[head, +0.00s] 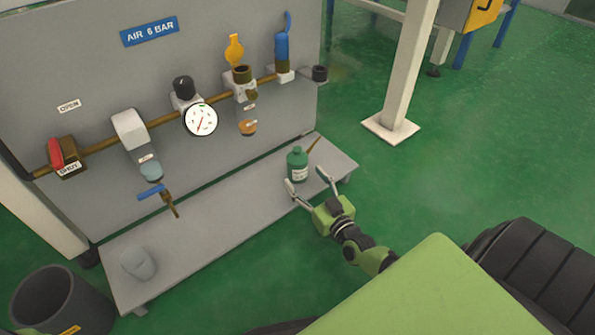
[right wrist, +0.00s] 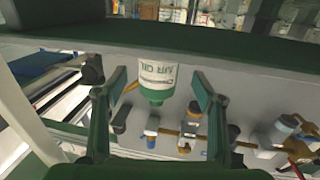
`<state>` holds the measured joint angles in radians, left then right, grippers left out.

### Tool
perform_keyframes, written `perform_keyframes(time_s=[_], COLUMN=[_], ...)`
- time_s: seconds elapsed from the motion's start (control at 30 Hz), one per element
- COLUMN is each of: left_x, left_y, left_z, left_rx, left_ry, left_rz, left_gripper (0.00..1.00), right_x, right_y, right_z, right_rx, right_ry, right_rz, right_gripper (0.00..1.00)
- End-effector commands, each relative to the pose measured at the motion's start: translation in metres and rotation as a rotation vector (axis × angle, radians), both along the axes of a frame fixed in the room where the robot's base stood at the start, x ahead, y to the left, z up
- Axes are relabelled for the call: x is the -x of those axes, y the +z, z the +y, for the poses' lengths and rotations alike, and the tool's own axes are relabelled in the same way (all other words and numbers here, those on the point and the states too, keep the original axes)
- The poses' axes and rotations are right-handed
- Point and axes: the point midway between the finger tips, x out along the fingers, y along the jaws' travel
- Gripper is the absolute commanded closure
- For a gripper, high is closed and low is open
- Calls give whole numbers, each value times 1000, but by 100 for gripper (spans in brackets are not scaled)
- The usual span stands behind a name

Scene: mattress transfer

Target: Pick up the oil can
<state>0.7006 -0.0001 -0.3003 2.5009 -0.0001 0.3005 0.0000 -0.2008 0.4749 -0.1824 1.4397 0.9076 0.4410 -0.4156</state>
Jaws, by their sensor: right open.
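The oil can (head: 298,165) is a small green bottle with a white label and a thin brown spout that points up to the right. It stands upright on the grey shelf (head: 225,215) near its right end. My right gripper (head: 307,184) is open at the shelf's front edge, its two fingers pointing at the can. In the right wrist view the can (right wrist: 157,80) appears upside down, between and beyond the open fingers (right wrist: 160,85). I see no finger closed on it. My left gripper is not in view.
Behind the shelf a grey panel (head: 240,40) carries a brown pipe with a gauge (head: 201,120), valves and bowls. A grey rounded object (head: 138,262) lies at the shelf's left end. A dark bin (head: 62,300) stands lower left. A pale post (head: 405,75) rises at right from green floor.

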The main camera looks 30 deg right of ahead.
Motion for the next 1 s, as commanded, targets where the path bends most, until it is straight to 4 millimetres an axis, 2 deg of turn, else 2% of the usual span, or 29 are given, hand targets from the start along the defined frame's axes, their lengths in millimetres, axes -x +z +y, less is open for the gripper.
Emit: perform_keyframes(time_s=[0.27, 0.5, 0.63, 0.87, 1.0], left_x=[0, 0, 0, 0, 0], left_y=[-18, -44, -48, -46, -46], left_z=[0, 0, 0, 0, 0], left_rx=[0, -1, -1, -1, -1], left_ry=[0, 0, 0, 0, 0], left_rz=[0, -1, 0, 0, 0], left_gripper=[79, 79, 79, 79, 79], right_x=[-20, -51, -60, -61, -60], right_y=[-2, 0, 2, 4, 4], right_z=[-2, -6, -6, -7, -7], right_rx=[-1, -3, -2, -1, -1], right_ry=[-1, -2, 0, 0, 0], right_rz=[-2, -2, 1, 2, 2], right_gripper=[37, 37, 37, 37, 70])
